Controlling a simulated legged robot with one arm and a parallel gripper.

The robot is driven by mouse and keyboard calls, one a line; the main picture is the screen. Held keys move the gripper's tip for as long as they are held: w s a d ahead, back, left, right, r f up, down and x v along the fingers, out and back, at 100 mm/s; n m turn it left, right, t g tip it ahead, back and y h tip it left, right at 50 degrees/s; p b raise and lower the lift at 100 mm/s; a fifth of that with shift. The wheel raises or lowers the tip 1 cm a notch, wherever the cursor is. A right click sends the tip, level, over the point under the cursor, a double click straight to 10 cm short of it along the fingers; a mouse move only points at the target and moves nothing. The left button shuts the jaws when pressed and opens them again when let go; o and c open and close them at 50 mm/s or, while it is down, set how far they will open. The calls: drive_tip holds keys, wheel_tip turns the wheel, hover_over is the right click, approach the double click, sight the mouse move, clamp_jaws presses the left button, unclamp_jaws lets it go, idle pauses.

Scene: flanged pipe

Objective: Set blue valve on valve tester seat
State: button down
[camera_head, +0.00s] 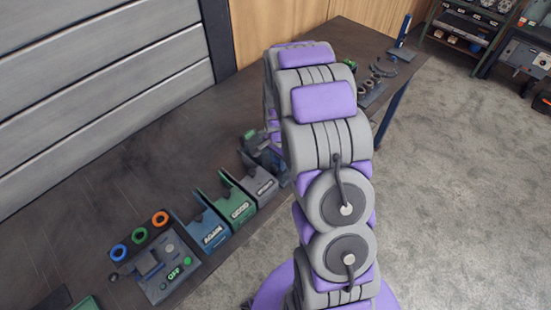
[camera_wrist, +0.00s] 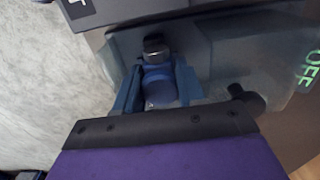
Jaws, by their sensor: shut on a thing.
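The blue valve (camera_wrist: 160,88) is between the fingers of my gripper (camera_wrist: 158,92) in the wrist view, with a black cap at its upper end. My gripper is shut on it. A grey-blue unit with a green OFF display (camera_wrist: 310,70) lies behind and to the right of the valve. I cannot tell whether the valve touches it, and no seat can be made out. In the head view, a grey unit with a green OFF display (camera_head: 165,268) stands at the front left of the bench. I cannot tell whether this is the same unit. My arm hides the gripper and valve there.
Blue AGAIN (camera_head: 211,230), green GOOD (camera_head: 238,205) and grey (camera_head: 262,185) bins line the bench's front edge. Blue, green and orange rings (camera_head: 160,218) sit by the OFF unit. A dark device (camera_head: 262,148) stands beside my arm. The bench's back left (camera_head: 100,190) is bare.

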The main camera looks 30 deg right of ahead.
drive_tip(key=shift+d+f, duration=0.15)
drive_tip(key=shift+s+a, duration=0.1)
drive_tip(key=shift+a, duration=0.4)
drive_tip(key=shift+s+d+f, duration=0.15)
drive_tip(key=shift+d+f, duration=0.65)
drive_tip(key=shift+d, duration=0.05)
idle(0.5)
drive_tip(key=c, duration=1.1)
unclamp_jaws()
drive_tip(key=o, duration=0.3)
drive_tip(key=shift+w, duration=0.2)
drive_tip(key=shift+o, duration=1.1)
drive_tip(key=shift+r, duration=0.1)
drive_tip(key=shift+c, duration=0.3)
